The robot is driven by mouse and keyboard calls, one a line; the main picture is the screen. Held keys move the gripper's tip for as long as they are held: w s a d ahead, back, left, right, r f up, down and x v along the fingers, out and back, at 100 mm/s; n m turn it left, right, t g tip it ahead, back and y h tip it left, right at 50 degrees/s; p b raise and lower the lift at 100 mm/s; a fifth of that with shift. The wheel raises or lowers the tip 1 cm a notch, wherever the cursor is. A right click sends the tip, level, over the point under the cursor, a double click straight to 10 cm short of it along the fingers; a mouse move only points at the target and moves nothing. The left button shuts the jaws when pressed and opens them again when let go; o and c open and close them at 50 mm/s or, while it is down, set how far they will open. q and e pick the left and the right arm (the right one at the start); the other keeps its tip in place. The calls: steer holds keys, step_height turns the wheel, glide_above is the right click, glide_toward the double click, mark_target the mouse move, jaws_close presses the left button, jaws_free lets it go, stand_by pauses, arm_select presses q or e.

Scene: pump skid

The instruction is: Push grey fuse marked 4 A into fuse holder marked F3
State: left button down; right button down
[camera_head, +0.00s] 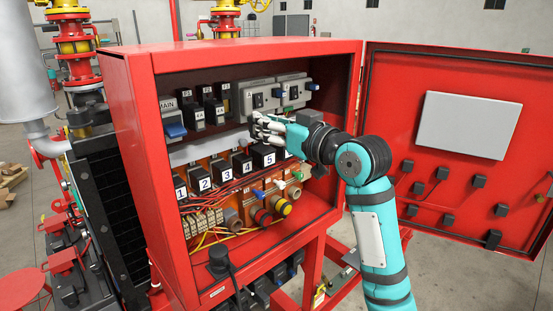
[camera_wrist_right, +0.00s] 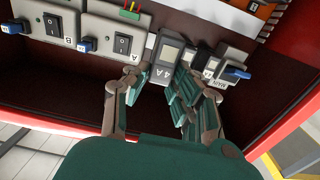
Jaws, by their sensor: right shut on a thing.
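My right gripper (camera_head: 257,126) reaches into the red cabinet, in front of the lower part of the grey switch modules. In the right wrist view its fingers (camera_wrist_right: 163,88) are shut on a grey fuse (camera_wrist_right: 164,74) marked 4 A. The fuse in its grip is hard to make out in the head view. A row of fuse holders (camera_head: 207,94) stands between the MAIN switch and module A; their small labels are hard to read, so I cannot tell which is F3. I cannot tell whether the fuse touches a holder. My left gripper is out of view.
The MAIN switch (camera_head: 174,127) with a blue lever is left of the holders. Module A (camera_head: 257,97) is on their right. Numbered black blocks (camera_head: 223,173) and wires lie below. The open red door (camera_head: 440,180) stands at the right.

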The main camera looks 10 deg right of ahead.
steer(key=r+x, duration=0.2)
steer(key=x, duration=0.6)
steer(key=shift+a+p, duration=0.2)
steer(key=shift+p, duration=0.2)
steer(key=shift+w, duration=0.15)
stand_by(0.5)
steer(key=shift+r+p, duration=0.1)
steer(key=shift+p, duration=0.2)
stand_by(0.6)
steer(key=shift+w+a+p, duration=0.3)
steer(key=shift+w+a, duration=0.1)
steer(key=shift+w, duration=0.2)
stand_by(0.8)
steer(key=c, duration=1)
jaws_free()
steer(key=shift+w+a, duration=0.1)
steer(key=shift+w, duration=0.05)
steer(key=shift+c, duration=0.2)
steer(key=v, duration=1.2)
